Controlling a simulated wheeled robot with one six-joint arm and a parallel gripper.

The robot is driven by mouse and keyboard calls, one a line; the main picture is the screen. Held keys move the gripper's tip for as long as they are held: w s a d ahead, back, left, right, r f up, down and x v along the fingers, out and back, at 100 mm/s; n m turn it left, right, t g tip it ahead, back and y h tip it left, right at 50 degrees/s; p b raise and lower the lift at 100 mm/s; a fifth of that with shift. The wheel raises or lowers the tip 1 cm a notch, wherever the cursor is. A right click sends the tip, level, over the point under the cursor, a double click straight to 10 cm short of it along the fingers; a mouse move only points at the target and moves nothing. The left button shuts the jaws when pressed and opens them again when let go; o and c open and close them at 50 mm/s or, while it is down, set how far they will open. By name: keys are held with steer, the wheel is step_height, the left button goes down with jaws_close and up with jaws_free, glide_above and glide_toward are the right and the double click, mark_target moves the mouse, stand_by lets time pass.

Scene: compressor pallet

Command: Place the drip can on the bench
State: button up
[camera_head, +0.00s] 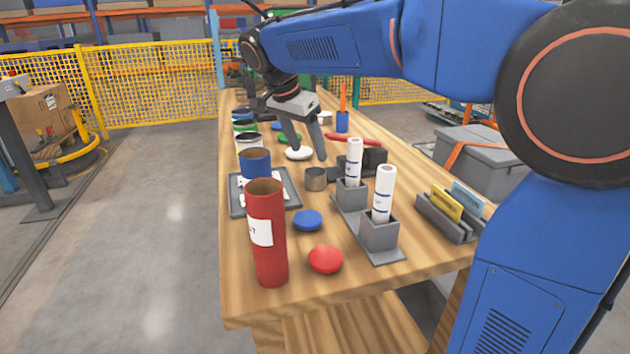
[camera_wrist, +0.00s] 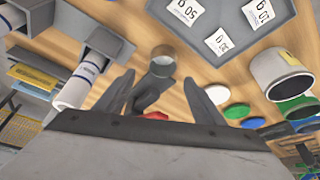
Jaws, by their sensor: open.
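My gripper (camera_head: 309,152) is open and empty above the bench, behind the can in the head view. Its two fingers (camera_wrist: 160,78) are spread wide in the wrist view. I see no contact between the fingers and the can.
White rolls in a grey holder (camera_head: 378,251) and a dark block (camera_head: 374,158) are to the right. A grey tray (camera_head: 291,190) is left. Several cans and lids stand behind.

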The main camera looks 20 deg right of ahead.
mark_target(317, 173)
steer(key=x, duration=0.5)
steer(key=shift+f, duration=0.2)
steer(key=shift+w+x, duration=0.15)
steer(key=shift+x, duration=1.2)
steer(key=shift+w+x, duration=0.15)
steer(key=shift+x, duration=1.2)
steer(key=shift+r, duration=0.15)
steer(key=c, duration=1.3)
step_height(317, 173, up, 18)
steer(key=shift+c, duration=0.2)
